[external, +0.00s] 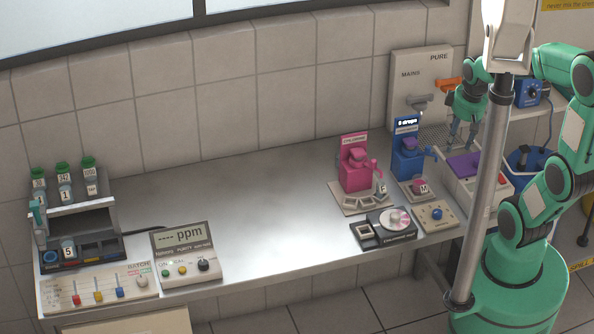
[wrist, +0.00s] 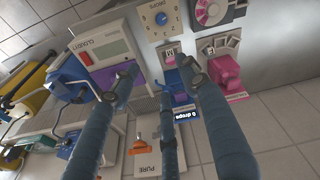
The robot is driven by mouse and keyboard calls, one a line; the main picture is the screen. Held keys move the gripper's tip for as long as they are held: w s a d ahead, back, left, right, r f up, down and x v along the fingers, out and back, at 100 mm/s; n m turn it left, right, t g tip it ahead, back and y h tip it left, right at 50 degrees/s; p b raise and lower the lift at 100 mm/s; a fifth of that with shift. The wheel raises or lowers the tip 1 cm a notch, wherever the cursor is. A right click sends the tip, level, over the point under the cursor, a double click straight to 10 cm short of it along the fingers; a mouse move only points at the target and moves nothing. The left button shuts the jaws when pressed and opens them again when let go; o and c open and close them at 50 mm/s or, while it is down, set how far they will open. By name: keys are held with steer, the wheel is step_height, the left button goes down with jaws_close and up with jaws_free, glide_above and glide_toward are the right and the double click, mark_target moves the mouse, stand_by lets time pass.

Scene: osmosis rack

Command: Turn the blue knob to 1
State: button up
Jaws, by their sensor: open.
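The blue knob (external: 437,213) sits on a small beige box (external: 427,220) near the front right of the steel bench. In the wrist view the blue knob (wrist: 162,18) is at the top, on a pale dial with small marks around it. Its setting is too small to read. My gripper (external: 461,143) is open and empty, pointing down near the back right of the bench, behind and to the right of the knob and apart from it. In the wrist view the spread fingers of my gripper (wrist: 161,72) stand below the dial.
A blue dispenser (external: 407,155) and a pink dispenser (external: 356,165) stand left of my gripper. A white box with a purple pad (external: 463,163) is below it. A disc device (external: 392,222) lies left of the knob box. A grey pole crosses at right. The bench's middle is clear.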

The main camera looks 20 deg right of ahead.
mark_target(436, 211)
step_height(436, 211, down, 14)
steer(key=w+a+n+g, duration=0.1)
steer(key=a+n+g, duration=0.1)
steer(key=n, duration=0.2)
steer(key=shift+a+r+g+p, duration=0.2)
steer(key=shift+r+g+p, duration=0.05)
steer(key=shift+g+p, duration=0.1)
steer(key=shift+f, duration=0.15)
step_height(436, 211, down, 14)
steer(key=b, duration=0.2)
steer(key=shift+r+b, duration=0.25)
steer(key=shift+b, duration=0.15)
jaws_close()
